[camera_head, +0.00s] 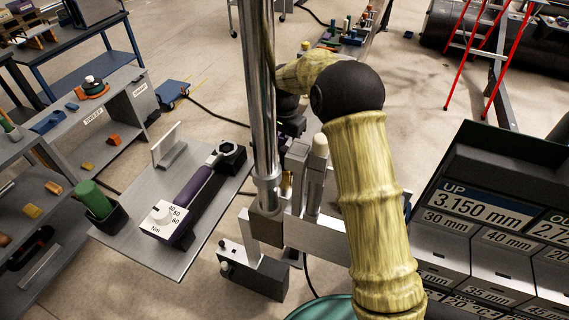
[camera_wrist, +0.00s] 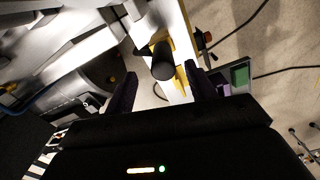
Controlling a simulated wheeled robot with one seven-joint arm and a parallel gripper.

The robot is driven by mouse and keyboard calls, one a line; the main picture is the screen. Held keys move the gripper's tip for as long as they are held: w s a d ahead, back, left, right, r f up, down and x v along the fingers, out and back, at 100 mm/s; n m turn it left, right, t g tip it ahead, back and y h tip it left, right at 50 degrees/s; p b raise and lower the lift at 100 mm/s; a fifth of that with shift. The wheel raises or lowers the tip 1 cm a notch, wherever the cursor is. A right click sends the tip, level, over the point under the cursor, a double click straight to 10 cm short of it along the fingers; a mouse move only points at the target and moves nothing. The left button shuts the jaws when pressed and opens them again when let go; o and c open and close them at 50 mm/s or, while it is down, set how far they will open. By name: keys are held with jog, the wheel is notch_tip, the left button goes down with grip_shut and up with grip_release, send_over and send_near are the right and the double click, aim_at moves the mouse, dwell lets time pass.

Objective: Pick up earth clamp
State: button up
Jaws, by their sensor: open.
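My gripper (camera_wrist: 161,70) shows in the wrist view with its two dark fingers apart and nothing clearly held between them. A dark, round-ended cylinder (camera_wrist: 162,62) lies in line with the gap, beside yellow parts (camera_wrist: 183,48) on a pale strip. I cannot tell whether these belong to the earth clamp, or whether the cylinder is between the fingers or beyond them. No earth clamp can be made out for certain in the head view. There my yellow-sleeved arm and the metal column hide the gripper.
A grey board (camera_head: 143,248) at left carries a purple torque tool (camera_head: 197,190) and a black cup with a green cylinder (camera_head: 95,200). Grey shelves (camera_head: 120,140) hold small orange and yellow pieces. A labelled bin rack (camera_head: 470,240) stands at right. A red ladder (camera_head: 462,60) stands behind; open floor lies between.

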jog(key=shift+w+f, duration=0.15)
jog(key=shift+f, duration=0.95)
jog(key=shift+f+p, duration=0.1)
jog(key=shift+p, duration=0.3)
jog(key=shift+f+p, duration=0.25)
jog(key=shift+p, duration=0.05)
jog(key=f+p, duration=0.2)
jog(key=f, duration=0.2)
jog(key=shift+w, duration=0.2)
jog(key=shift+f, duration=0.25)
jog(key=shift+s+a, duration=0.1)
jog(key=shift+s, duration=0.05)
jog(key=shift+c, duration=0.2)
